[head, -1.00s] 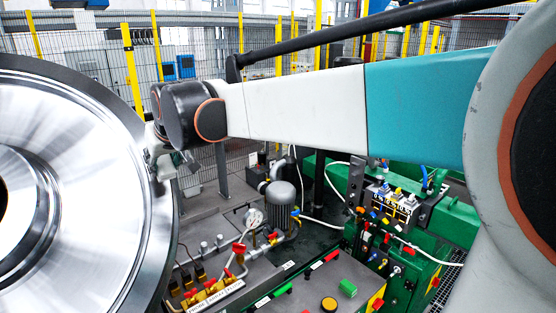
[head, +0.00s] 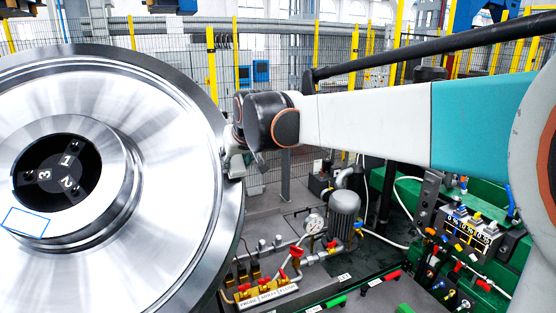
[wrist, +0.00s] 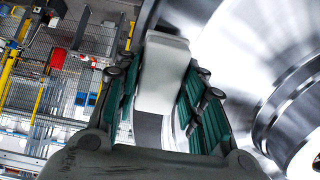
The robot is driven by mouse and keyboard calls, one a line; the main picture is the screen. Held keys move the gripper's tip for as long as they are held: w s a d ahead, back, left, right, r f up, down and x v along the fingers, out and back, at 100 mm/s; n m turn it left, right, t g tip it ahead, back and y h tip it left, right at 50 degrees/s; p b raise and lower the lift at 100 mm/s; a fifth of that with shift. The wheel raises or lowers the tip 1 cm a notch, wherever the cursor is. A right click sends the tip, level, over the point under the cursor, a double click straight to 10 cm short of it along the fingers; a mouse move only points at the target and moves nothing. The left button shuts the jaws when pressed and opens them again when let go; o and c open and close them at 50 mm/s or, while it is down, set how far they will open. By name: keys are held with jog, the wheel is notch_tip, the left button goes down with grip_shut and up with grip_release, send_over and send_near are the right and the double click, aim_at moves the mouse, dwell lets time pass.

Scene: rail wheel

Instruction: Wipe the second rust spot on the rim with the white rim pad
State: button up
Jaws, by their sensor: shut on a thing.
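The large steel wheel (head: 165,190) fills the left of the head view, its bright face towards me and its darker rim (head: 212,95) around it. In the wrist view the wheel (wrist: 225,55) shows at the right. My gripper (wrist: 162,85) is shut on the white rim pad (wrist: 165,60), a pale block between the two green-lined fingers. In the head view my gripper (head: 234,165) is at the wheel's right edge, partly hidden. The pad lies close to the rim; I cannot tell whether they touch. No rust spot can be made out.
Below my arm stand a grey motor (head: 344,212), a pressure gauge (head: 313,223) and red-handled valves (head: 296,254). A control box with dials (head: 468,232) sits on green machinery at the right. A mesh fence with yellow posts (head: 212,70) runs behind.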

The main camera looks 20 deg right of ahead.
jog(key=shift+b+x, duration=0.45)
jog(key=shift+x, duration=0.45)
dwell(0.4)
jog(key=shift+w+r+p, duration=0.8)
jog(key=shift+w+r, duration=0.25)
jog(key=shift+r, duration=0.15)
jog(key=shift+w+r+p, duration=0.85)
jog(key=shift+w+r, duration=0.5)
jog(key=shift+w, duration=0.25)
jog(key=shift+s+f+b, duration=1.45)
jog(key=shift+s+f, duration=0.65)
jog(key=shift+f, duration=0.05)
jog(key=shift+s+f+b, duration=0.3)
jog(key=shift+s+f, duration=0.2)
jog(key=shift+s, duration=0.15)
jog(key=shift+r, duration=0.1)
